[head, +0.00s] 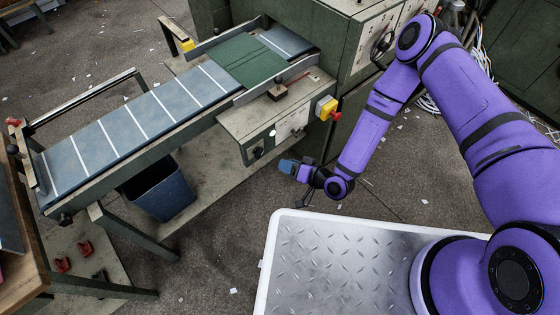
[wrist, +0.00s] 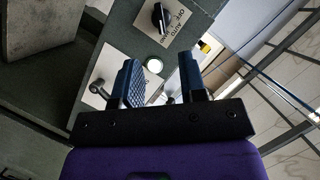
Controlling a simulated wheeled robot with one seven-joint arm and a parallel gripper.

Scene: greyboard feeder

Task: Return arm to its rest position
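My purple arm (head: 365,135) is bent, with its forearm reaching down and left from the elbow. My gripper (head: 286,166) hangs beside the feeder's control box (head: 275,115), just past the far left corner of my tread-plate deck. In the wrist view, my gripper (wrist: 160,72) has its two dark fingers apart, with nothing held between them. Behind the fingers is the control panel with a black rotary switch (wrist: 161,17) and a pale round button (wrist: 154,65). I cannot tell the exact gap between the fingers and the panel.
The feeder's striped conveyor (head: 124,128) runs to the lower left, with a green sheet (head: 248,58) at its upper end. A yellow box with a red stop button (head: 327,108) juts from the control box. A dark blue bin (head: 165,195) stands below. Open floor lies left of my deck.

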